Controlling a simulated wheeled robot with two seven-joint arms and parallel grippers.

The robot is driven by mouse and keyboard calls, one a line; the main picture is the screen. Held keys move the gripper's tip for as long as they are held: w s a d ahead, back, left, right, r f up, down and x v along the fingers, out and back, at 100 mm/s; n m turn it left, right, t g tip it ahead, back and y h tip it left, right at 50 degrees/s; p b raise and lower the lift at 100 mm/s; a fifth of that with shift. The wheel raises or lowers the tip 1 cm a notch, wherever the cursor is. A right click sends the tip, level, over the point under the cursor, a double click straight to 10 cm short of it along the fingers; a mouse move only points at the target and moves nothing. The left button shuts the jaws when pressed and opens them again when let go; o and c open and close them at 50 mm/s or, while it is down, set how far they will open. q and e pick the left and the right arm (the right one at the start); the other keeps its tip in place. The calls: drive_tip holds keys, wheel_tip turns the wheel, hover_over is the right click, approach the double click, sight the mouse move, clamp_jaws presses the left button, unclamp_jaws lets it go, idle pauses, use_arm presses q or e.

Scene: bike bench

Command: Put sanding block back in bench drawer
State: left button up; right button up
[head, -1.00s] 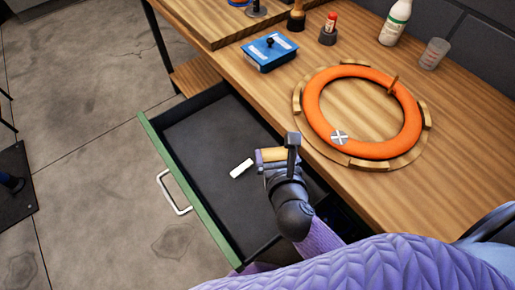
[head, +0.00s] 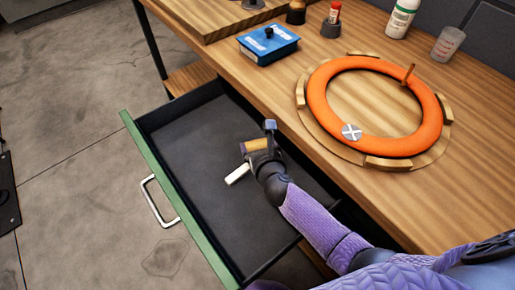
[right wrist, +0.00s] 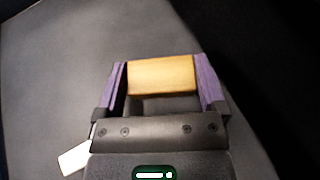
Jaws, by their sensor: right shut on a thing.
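The sanding block is a small tan block (head: 255,145). My right gripper (head: 258,148) is shut on it and holds it inside the outline of the open bench drawer (head: 188,148). In the right wrist view the block (right wrist: 162,77) sits between the two purple-sided fingers, with the dark drawer floor behind it. I cannot tell whether the block touches the floor. The drawer has a green front and a dark interior. My left gripper is not in view.
A small white piece (head: 237,174) lies in the drawer beside my gripper. An orange ring (head: 317,101) rests in a wooden holder on the bench, and a blue box (head: 268,46) stands near its edge. The drawer's left part is clear.

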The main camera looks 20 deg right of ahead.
drive_tip(key=shift+r, duration=0.15)
drive_tip(key=shift+f, duration=0.2)
drive_tip(key=o, duration=0.9)
drive_tip(key=shift+c, duration=0.2)
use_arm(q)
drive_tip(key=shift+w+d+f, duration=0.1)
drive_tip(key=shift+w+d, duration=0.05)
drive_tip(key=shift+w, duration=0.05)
use_arm(e)
drive_tip(key=shift+o, duration=0.3)
drive_tip(key=shift+s+r, duration=0.1)
drive_tip(key=shift+r, duration=0.25)
drive_tip(key=p+v, duration=0.5)
drive_tip(key=v, duration=0.6)
drive_tip(key=shift+s, duration=0.45)
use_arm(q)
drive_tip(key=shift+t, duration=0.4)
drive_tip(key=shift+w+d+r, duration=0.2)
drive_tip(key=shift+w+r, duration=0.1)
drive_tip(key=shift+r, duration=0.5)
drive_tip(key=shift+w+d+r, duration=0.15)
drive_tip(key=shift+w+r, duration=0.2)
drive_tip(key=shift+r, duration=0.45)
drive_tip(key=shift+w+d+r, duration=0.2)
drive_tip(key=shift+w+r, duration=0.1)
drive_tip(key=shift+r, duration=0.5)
